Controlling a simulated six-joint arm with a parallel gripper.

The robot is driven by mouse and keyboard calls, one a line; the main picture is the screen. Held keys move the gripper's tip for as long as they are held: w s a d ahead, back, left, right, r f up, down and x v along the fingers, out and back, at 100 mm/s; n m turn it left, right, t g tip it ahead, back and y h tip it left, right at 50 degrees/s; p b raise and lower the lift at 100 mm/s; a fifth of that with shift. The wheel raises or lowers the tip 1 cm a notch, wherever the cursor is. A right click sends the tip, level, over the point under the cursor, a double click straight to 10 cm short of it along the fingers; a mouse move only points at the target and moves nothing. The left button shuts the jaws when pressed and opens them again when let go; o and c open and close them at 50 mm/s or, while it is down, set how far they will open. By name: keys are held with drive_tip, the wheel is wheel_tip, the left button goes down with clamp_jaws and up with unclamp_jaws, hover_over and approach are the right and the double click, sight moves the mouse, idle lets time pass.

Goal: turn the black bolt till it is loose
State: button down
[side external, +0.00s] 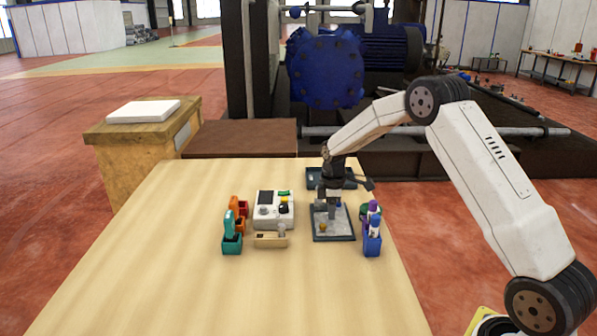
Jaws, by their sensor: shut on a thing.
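My gripper (328,210) points down over the dark-rimmed tray with a grey inside (345,236). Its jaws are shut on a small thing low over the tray. The fingers hide most of it, and at this size I cannot make out its shape. I cannot pick out the black bolt on its own; it may be the thing between the jaws. A small brownish-yellow piece (323,228) is in the tray, just in front of the fingers.
Left of the tray are a white device with knobs (268,217), a small wooden block (268,241), a teal holder (232,243) and orange-red pieces (240,208). A blue holder (372,243) stands close on the right. A dark tray (318,177) lies behind. The table's front left is clear.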

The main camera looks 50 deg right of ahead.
drive_tip(key=c, duration=0.5)
unclamp_jaws()
drive_tip(key=shift+c, duration=0.2)
drive_tip(key=shift+r, duration=0.15)
drive_tip(key=shift+r, duration=3.85)
drive_tip(key=s+a+f+m+t, duration=0.1)
drive_tip(key=s+a+m, duration=0.2)
drive_tip(key=s+a, duration=0.3)
drive_tip(key=s+a+f+m, duration=0.1)
drive_tip(key=s+a+m, duration=0.1)
drive_tip(key=s+a, duration=0.4)
drive_tip(key=s+a+f+m+t, duration=0.1)
drive_tip(key=s+a+m, duration=0.2)
drive_tip(key=s+a, duration=0.3)
drive_tip(key=shift+s+m+t, duration=0.3)
drive_tip(key=shift+s, duration=1.75)
